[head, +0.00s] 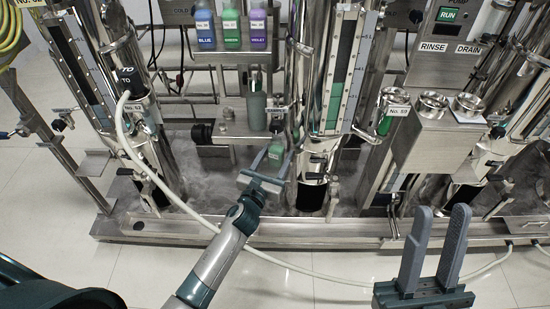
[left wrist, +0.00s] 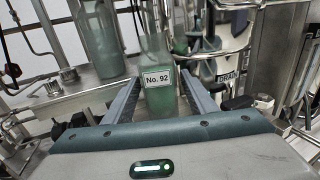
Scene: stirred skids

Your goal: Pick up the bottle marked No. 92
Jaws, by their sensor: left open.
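The bottle marked No. 92 (left wrist: 160,98) is clear with green liquid, its white label facing me in the left wrist view. It stands between the two fingers of my left gripper (left wrist: 158,92), which is open around it; I cannot tell whether either finger touches it. In the head view, the bottle (head: 277,147) shows small and partly hidden at the fingertips of my left gripper (head: 271,162), in front of the steel skid. My right gripper (head: 434,245) is open and empty at the lower right, fingers pointing up, away from the bottle.
Another greenish bottle (left wrist: 97,42) stands to the left on a steel ledge. Blue, green and violet bottles (head: 231,29) sit on a shelf above. Steel columns and valves crowd both sides.

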